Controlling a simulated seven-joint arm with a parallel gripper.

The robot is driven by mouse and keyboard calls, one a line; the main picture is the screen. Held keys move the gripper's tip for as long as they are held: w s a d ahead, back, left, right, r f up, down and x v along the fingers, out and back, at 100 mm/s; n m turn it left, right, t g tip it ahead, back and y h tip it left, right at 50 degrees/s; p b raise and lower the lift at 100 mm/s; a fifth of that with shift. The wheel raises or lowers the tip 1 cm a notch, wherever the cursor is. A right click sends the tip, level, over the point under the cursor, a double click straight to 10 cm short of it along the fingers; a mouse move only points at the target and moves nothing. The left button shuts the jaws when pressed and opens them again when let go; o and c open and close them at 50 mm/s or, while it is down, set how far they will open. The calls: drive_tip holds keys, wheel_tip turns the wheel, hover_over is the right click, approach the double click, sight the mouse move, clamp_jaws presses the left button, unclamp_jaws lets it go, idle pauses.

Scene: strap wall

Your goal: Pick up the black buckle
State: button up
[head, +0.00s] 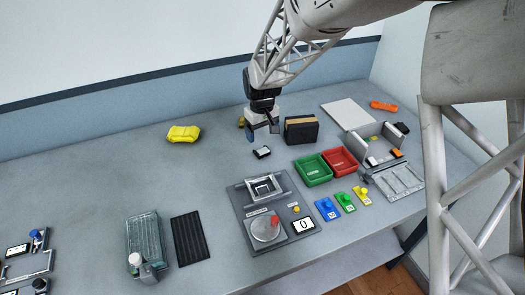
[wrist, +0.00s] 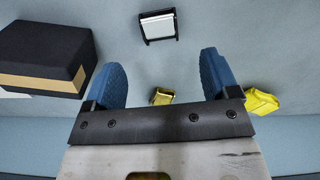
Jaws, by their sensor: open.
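The black buckle (head: 262,152) appears as a small black piece with a white middle, lying on the grey table in the head view. In the wrist view the buckle (wrist: 158,27) is a black frame around a white panel, at the top centre, beyond the fingertips and roughly in line with the gap between them. My gripper (head: 262,132) has blue fingers and is above the table, behind the buckle in the head view. In the wrist view the gripper (wrist: 160,75) is open, its fingers wide apart, with nothing between them touching either finger.
A black box with a tan band (head: 301,130) stands close to the right of my gripper. A small yellow piece (wrist: 162,97) lies below the gripper. A yellow bundle (head: 183,134) lies left. Green (head: 313,171) and red (head: 340,162) trays stand right. Table left of the buckle is clear.

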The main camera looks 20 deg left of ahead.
sight(262, 149)
drive_tip(key=shift+f, duration=0.1)
drive_tip(key=shift+f, duration=1.2)
drive_tip(key=shift+f, duration=0.1)
drive_tip(key=shift+w+a+f, duration=0.1)
drive_tip(key=shift+f, duration=2.45)
drive_tip(key=shift+c, duration=0.3)
drive_tip(key=c, duration=0.8)
